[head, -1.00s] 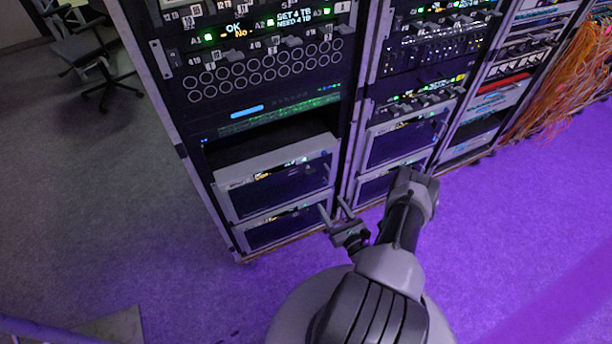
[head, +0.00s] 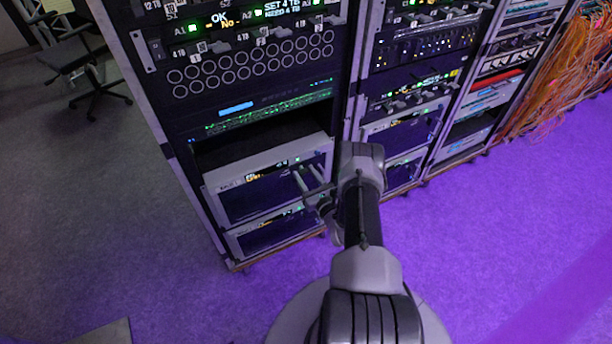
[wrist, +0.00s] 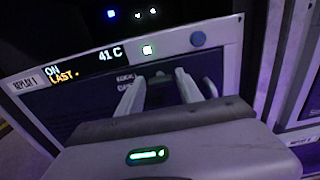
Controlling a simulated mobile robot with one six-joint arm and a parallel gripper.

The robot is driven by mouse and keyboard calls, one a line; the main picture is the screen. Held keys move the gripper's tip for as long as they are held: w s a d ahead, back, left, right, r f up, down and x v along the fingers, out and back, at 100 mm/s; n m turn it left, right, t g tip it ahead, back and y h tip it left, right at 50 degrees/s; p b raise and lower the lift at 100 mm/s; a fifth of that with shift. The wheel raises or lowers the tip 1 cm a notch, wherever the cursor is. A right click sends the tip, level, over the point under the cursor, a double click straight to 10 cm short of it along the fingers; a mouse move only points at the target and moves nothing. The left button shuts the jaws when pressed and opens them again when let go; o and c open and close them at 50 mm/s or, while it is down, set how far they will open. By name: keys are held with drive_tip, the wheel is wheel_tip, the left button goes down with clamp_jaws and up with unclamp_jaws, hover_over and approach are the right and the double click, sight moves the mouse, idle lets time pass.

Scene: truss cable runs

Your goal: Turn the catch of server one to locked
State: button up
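A grey-framed server unit labelled "REPLAY 1" (wrist: 25,82) fills the wrist view; its display reads "ON", "LAST" and "41 C". In the head view a lower unit (head: 225,185) of the left rack is in front of my gripper. My gripper (wrist: 159,77) is open, its two pale fingers pointing at the unit's dark front panel. It also shows in the head view (head: 306,172). A small dark part, perhaps the catch (wrist: 159,75), shows between the fingertips beside partly hidden lettering. I cannot tell its position or whether the fingers touch it.
More racks stand to the right, with orange cables (head: 560,75) hanging at the far right. A chair (head: 85,65) stands at the back left. The floor in front is clear.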

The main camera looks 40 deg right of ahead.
clamp_jaws()
drive_tip(key=shift+m, duration=0.4)
drive_tip(key=m, duration=0.4)
drive_tip(key=shift+p, duration=0.4)
drive_tip(key=m, duration=0.4)
drive_tip(key=shift+m+p, duration=0.3)
drive_tip(key=shift+p, duration=0.1)
drive_tip(key=m, duration=0.4)
drive_tip(key=shift+p, duration=0.35)
drive_tip(key=shift+m+p, duration=0.3)
drive_tip(key=shift+m, duration=1.9)
